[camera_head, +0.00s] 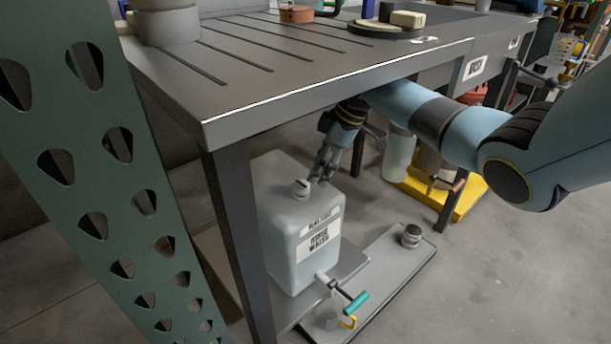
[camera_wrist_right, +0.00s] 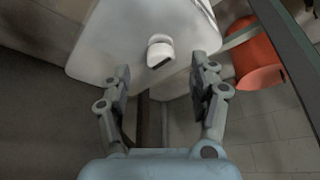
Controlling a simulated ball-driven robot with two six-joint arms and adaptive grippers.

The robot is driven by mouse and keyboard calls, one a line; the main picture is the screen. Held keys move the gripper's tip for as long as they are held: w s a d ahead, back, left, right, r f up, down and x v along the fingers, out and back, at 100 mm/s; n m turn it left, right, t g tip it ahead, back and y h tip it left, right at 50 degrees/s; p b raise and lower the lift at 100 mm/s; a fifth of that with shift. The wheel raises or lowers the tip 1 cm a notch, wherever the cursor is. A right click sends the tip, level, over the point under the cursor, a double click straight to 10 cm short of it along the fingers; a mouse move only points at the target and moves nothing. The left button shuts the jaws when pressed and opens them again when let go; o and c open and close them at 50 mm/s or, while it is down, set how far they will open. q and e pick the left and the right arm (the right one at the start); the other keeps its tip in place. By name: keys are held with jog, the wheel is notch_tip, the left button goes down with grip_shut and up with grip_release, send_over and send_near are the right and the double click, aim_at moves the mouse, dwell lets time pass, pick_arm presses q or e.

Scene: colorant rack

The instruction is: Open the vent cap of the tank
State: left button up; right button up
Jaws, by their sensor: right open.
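The tank (camera_head: 285,235) is a translucent white jug with a label on its side, standing under the table. Its vent cap (camera_head: 301,188) is a small white knob on the tank's top. My right gripper (camera_head: 322,180) is under the table edge, just right of the cap in the head view. In the right wrist view the cap (camera_wrist_right: 160,50) lies ahead of my open right fingers (camera_wrist_right: 160,75), roughly centred between them. The fingers look apart from the cap, and nothing is between them. My left gripper is not in view.
The table (camera_head: 270,75) overhangs the tank, with a dark leg (camera_head: 240,240) at its front. A tap with a teal handle (camera_head: 356,303) is low on the tank. A grey tray (camera_head: 400,262) and a yellow platform (camera_head: 455,210) are to the right. In the wrist view a red-orange container (camera_wrist_right: 255,58) stands at right.

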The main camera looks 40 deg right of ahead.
jog(key=s+d, duration=0.6)
jog(key=d, duration=0.1)
jog(key=shift+s+d+f, duration=0.15)
jog(key=shift+s+d, duration=0.05)
jog(key=shift+d, duration=0.15)
jog(key=shift+s, duration=0.1)
